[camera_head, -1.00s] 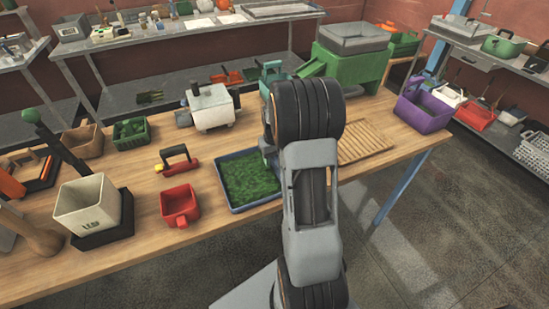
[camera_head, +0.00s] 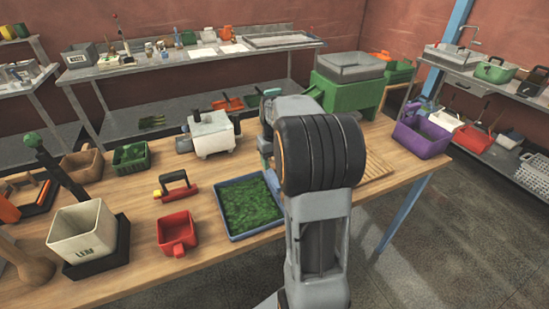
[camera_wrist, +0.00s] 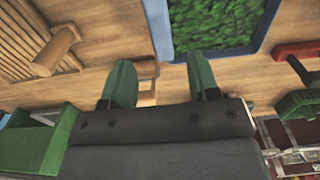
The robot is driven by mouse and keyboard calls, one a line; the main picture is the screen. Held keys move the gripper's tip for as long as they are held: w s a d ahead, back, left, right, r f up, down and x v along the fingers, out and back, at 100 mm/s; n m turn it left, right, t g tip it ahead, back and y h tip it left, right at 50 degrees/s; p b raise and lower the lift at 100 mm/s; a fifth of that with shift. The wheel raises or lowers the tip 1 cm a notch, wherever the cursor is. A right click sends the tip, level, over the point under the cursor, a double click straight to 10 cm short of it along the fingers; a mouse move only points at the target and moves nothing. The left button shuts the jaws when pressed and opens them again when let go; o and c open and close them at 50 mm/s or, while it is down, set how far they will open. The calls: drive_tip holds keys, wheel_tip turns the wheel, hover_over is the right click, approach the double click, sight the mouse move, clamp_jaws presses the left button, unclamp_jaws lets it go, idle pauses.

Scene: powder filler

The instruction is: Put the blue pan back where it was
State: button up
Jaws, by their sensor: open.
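A blue rectangular tray (camera_head: 231,236) filled with green leafy stuff lies on the wooden bench, left of my arm. It is the only clearly blue pan-like thing I see, and part of its right side is hidden by my arm. In the wrist view its blue rim (camera_wrist: 160,32) shows at the top, beyond my fingertips. My gripper (camera_wrist: 160,80) is open, with two green fingers spread apart and nothing held. A small brown wooden piece (camera_wrist: 147,82) shows between the fingers; I cannot tell its height.
A red scoop (camera_head: 177,233), a red-handled tool (camera_head: 175,186) and a cream bin (camera_head: 83,231) stand left of the tray. A slatted wooden board (camera_wrist: 28,38) lies on the other side. A green machine (camera_head: 347,90) and a purple caddy (camera_head: 422,137) are farther right.

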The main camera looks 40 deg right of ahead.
drive_tip(key=shift+r, duration=0.45)
drive_tip(key=s+a+r+n+t, duration=0.1)
drive_tip(key=s+a+t, duration=0.1)
drive_tip(key=s+a, duration=0.5)
drive_tip(key=s+a+r+n+t, duration=0.1)
drive_tip(key=s+a+r+t, duration=0.1)
drive_tip(key=s+a, duration=0.5)
drive_tip(key=a, duration=0.5)
drive_tip(key=shift+r, duration=0.1)
drive_tip(key=shift+c, duration=0.5)
